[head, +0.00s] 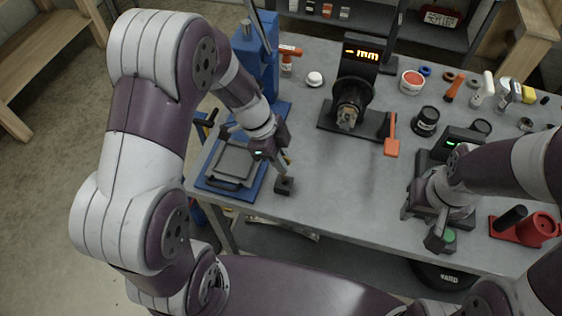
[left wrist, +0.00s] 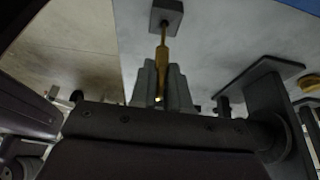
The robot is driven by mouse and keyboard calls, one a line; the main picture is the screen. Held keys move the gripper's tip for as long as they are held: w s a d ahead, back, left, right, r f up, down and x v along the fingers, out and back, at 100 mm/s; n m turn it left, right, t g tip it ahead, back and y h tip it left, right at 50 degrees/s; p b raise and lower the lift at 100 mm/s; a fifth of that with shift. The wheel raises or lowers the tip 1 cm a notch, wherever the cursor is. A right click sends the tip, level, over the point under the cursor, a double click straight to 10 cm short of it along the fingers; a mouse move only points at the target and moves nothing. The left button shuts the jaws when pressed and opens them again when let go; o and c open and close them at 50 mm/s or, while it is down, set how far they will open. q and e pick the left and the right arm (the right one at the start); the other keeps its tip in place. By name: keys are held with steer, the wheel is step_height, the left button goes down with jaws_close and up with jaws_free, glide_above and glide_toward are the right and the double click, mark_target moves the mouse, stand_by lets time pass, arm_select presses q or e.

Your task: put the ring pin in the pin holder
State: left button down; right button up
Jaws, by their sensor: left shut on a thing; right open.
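The ring pin (left wrist: 161,65) is a thin gold rod in the left wrist view. My left gripper (left wrist: 161,90) is shut on it, with a finger on each side. The pin holder (left wrist: 170,14) is a small dark square block at the top of that view. The pin's far end meets the block in the picture; I cannot tell whether it is in the hole or just above it. In the head view my left gripper (head: 281,160) is over the pin holder (head: 284,186) near the table's front edge. My right gripper (head: 436,217) is open, at the front right.
A blue press (head: 257,60) and a grey tray on a blue base (head: 232,163) stand left of the holder. A gauge with a lit "mm" display (head: 361,53) stands behind. A red fixture (head: 525,228) is at the right. The middle of the table (head: 340,180) is clear.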

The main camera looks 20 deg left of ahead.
arm_select(q)
step_height(320, 180, down, 2)
steer(key=shift+w+f, duration=0.1)
steer(key=shift+f, duration=0.15)
steer(key=shift+f, duration=0.15)
steer(key=c, duration=1.1)
jaws_free()
